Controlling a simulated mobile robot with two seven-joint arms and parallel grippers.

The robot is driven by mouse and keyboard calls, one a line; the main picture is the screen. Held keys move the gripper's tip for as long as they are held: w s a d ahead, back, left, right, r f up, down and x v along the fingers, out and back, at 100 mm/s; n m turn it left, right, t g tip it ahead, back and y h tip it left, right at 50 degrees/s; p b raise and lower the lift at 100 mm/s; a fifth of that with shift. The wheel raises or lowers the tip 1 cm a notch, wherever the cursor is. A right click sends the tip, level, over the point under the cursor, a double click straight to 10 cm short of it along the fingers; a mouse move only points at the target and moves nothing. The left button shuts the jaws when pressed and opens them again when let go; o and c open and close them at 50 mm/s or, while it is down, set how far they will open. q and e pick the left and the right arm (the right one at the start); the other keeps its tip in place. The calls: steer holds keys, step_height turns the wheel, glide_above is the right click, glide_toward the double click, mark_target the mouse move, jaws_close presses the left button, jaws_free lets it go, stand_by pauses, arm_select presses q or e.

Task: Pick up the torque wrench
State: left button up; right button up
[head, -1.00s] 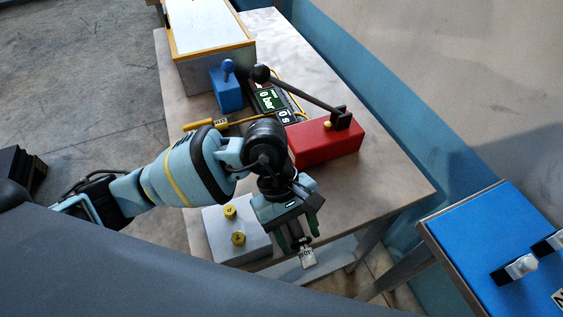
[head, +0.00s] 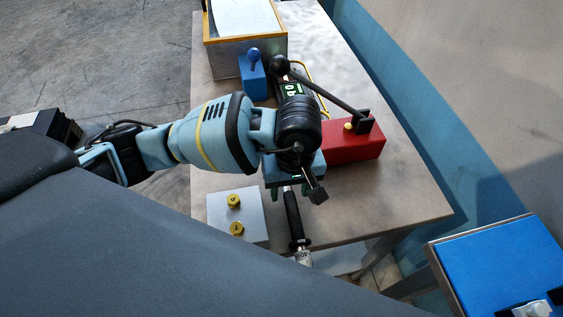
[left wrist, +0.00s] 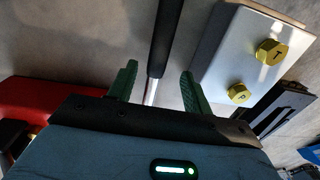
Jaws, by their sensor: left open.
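The torque wrench (head: 292,213) has a long black handle and a silvery end with a small marking. It lies at the front part of the table, its silvery end at the front edge. My left gripper (head: 290,190) is open above it, and the arm hides the wrench's far part. In the left wrist view the black handle (left wrist: 166,40) and a thin bright shaft run between the open green fingers of my left gripper (left wrist: 159,86). I cannot tell whether the fingers touch it. My right gripper is not in view.
A pale block (head: 219,213) with two yellow knobs stands left of the wrench. A red box (head: 352,150) with a long black lever stands to the right. A blue block (head: 252,80) and a yellow-rimmed box (head: 224,62) are farther back. The table's right side (head: 410,190) is clear.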

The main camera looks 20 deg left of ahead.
mark_target(291, 197)
arm_select(q)
steer(key=shift+w+f, duration=0.1)
steer(key=shift+f, duration=2.45)
jaws_close()
steer(key=shift+w+r, duration=0.1)
